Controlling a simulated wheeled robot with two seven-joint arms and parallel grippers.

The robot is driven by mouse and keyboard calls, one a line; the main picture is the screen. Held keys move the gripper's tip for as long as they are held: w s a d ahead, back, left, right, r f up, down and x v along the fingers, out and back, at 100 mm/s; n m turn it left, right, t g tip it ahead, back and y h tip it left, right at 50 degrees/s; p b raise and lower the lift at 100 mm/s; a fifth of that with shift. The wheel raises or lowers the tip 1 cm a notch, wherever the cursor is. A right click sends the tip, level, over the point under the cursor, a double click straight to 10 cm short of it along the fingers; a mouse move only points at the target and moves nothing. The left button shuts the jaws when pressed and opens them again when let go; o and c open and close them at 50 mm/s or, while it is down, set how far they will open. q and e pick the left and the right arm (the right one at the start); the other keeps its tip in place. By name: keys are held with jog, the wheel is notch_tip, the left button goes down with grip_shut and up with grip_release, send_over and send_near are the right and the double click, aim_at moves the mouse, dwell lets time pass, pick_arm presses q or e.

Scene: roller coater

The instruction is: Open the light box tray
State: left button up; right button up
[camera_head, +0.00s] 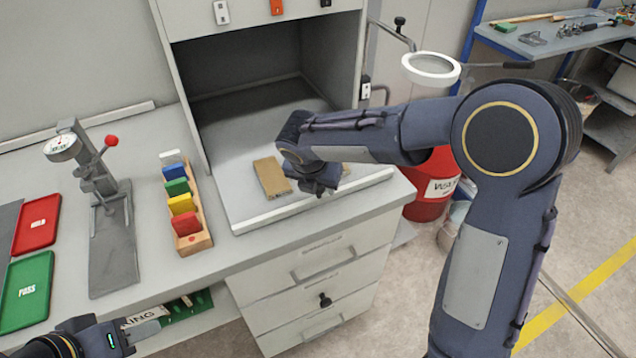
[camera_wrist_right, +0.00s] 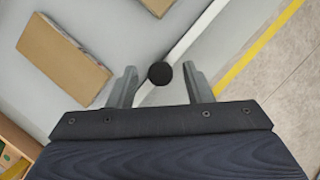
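The light box (camera_head: 250,65) is a grey cabinet with an open front on the bench. Its tray (camera_head: 262,218) is a pale flat floor with a white raised front lip, which also shows in the right wrist view (camera_wrist_right: 192,38). A round black knob (camera_wrist_right: 160,73) is at the lip. My right gripper (camera_head: 322,190) is over the tray's front edge. In the wrist view its fingers (camera_wrist_right: 160,85) are apart, one each side of the knob; contact is not visible. In the head view the gripper hides the knob. My left gripper (camera_head: 140,338) is at the lower left, partly cut off.
Two tan panels (camera_head: 272,177) (camera_head: 346,168) lie on the tray. Left of it stand a rack of coloured cards (camera_head: 186,207) and a gauge stand (camera_head: 112,240). A drawer with a black knob (camera_head: 325,300) is below. A red bin (camera_head: 430,190) stands right.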

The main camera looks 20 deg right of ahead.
jog(key=v, duration=0.7)
jog(key=shift+r, duration=0.4)
jog(key=shift+s, duration=0.1)
jog(key=s+d+m+y, duration=0.3)
jog(key=s+d+m, duration=0.5)
jog(key=s+m, duration=0.35)
jog(key=s+f+m+t+y, duration=0.1)
jog(key=s+f+m+y, duration=0.1)
jog(key=s+m, duration=1)
jog(key=m+y, duration=0.1)
jog(key=m, duration=0.6)
jog(key=shift+s+t, duration=0.4)
